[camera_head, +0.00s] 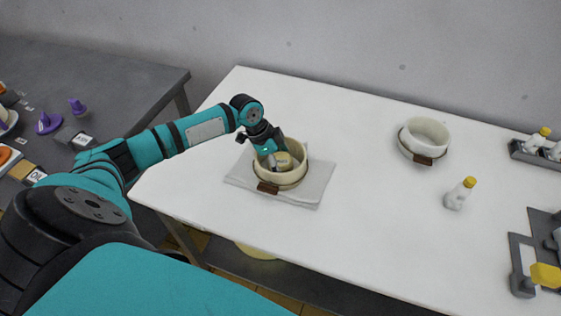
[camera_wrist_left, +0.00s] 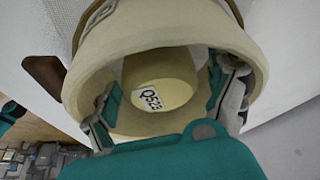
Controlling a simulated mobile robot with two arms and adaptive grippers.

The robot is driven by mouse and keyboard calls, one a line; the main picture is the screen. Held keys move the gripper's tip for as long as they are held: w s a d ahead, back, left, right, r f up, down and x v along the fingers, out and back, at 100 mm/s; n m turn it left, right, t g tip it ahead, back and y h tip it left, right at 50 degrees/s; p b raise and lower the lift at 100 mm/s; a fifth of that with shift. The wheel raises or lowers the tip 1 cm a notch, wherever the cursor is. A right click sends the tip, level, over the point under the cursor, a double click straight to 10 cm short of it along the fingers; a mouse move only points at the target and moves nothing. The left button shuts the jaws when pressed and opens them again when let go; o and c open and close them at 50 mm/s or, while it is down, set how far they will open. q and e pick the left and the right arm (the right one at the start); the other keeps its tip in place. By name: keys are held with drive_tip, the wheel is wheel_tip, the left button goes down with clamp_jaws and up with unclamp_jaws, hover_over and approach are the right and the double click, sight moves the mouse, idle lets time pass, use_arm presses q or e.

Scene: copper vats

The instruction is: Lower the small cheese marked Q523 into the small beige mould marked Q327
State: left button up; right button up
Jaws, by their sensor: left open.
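The small cheese marked Q523 (camera_wrist_left: 160,82) is a pale yellow round with a white label. It sits inside the beige mould (camera_wrist_left: 150,30), whose rim surrounds it in the left wrist view. In the head view the mould (camera_head: 290,178) stands on a folded white cloth with a brown tag at its front, and the cheese (camera_head: 282,160) shows inside it. The mould's mark cannot be read. My left gripper (camera_head: 269,160) reaches down into the mould. Its fingers (camera_wrist_left: 160,105) are open on either side of the cheese, with gaps showing. My right gripper is not in view.
The folded cloth (camera_head: 315,189) lies on the white table (camera_head: 360,230). A second, whiter mould (camera_head: 427,135) stands at the back right. A white bottle with a yellow cap (camera_head: 456,196) stands nearer. A grey rack (camera_head: 520,150) holds bottles at the far right. The table's middle is clear.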

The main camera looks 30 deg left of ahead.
use_arm(q)
drive_tip(key=shift+r, duration=0.25)
drive_tip(key=v, duration=1.1)
drive_tip(key=shift+a+r, duration=0.15)
drive_tip(key=shift+r, duration=0.05)
drive_tip(key=shift+s, duration=0.2)
